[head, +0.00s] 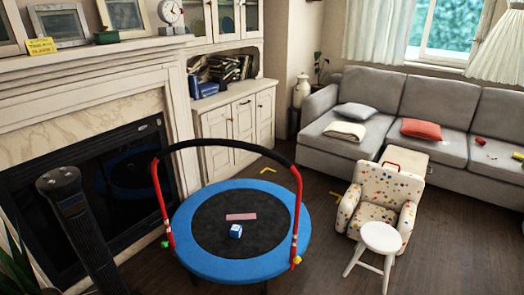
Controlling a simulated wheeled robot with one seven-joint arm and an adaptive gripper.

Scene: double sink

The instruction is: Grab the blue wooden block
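A small blue block (236,231) with white on its upper part lies on the black mat of a round mini trampoline (187,255), near the middle. I cannot tell its material. A flat pink piece (241,216) lies just behind it on the mat. The trampoline has a blue rim and a red and black handlebar arching over the back of the mat. The block is unobstructed from this view. My gripper is not in view, and no wrist view is given.
A black upright shape, perhaps part of my arm, stands at the lower left. A fireplace (95,95) is on the left. A white stool (380,238) and dotted child's armchair (381,190) stand right of the trampoline. A grey sofa (458,150) lines the back right. Dark floor between is mostly clear.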

